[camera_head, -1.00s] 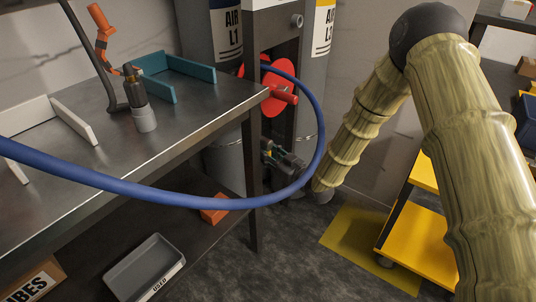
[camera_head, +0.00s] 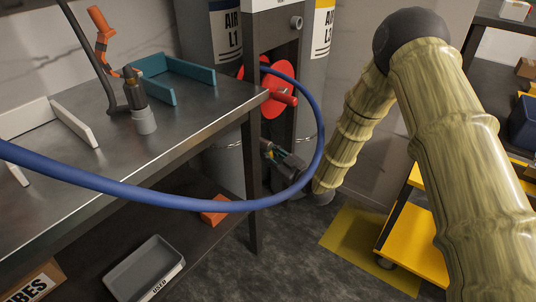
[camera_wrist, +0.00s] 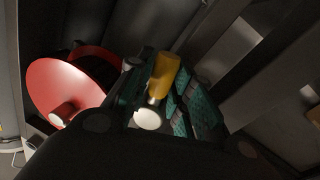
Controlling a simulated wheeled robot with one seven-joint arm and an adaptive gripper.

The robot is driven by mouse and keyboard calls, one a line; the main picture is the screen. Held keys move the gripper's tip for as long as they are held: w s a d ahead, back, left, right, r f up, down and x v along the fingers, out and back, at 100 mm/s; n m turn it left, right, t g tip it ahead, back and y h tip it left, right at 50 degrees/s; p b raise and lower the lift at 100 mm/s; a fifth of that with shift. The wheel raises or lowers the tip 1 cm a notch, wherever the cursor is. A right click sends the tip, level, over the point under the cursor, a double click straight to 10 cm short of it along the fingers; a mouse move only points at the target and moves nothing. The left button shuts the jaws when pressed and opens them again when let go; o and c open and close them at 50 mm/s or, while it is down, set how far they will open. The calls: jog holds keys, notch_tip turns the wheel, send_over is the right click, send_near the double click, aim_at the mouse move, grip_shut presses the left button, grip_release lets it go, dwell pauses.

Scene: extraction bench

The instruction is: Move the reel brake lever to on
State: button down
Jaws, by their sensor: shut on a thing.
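The reel brake lever shows in the wrist view as a yellow grip (camera_wrist: 165,72) with a pale round end (camera_wrist: 148,118). My gripper (camera_wrist: 168,88) has teal ribbed finger pads on both sides of the yellow grip and is shut on it. In the head view my gripper (camera_head: 268,150) is low behind the bench's corner post, below the red reel (camera_head: 279,88). The lever is mostly hidden there by my gripper and the post. I cannot read any on or off mark. The reel's red disc also shows at left in the wrist view (camera_wrist: 58,88).
A blue hose (camera_head: 170,197) loops from the reel in front of the post and bench (camera_head: 195,108), close around my gripper. Two grey cylinders (camera_head: 222,45) stand behind. A yellow cart (camera_head: 415,235) is at right. An orange block (camera_head: 215,212) lies on the lower shelf.

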jog(key=n, duration=0.3)
jog(key=shift+w+d+r+y, duration=0.2)
jog(key=shift+w+d+y, duration=0.1)
jog(key=shift+w, duration=0.1)
jog(key=shift+w+d+r+n+y, duration=0.1)
jog(key=shift+w+r+n+y, duration=0.05)
jog(key=shift+n, duration=0.6)
jog(key=shift+w+d+r+n+y, duration=0.1)
jog(key=shift+w+r+n, duration=0.05)
jog(key=shift+n, duration=0.55)
jog(key=shift+w+d+r+n+y, duration=0.1)
jog(key=shift+w+r+n+y, duration=0.05)
jog(key=shift+n, duration=0.6)
jog(key=c, duration=1.5)
grip_release()
jog(key=shift+s, duration=0.1)
jog(key=v, duration=1.2)
jog(key=shift+d+f, duration=0.1)
jog(key=shift+f, duration=0.1)
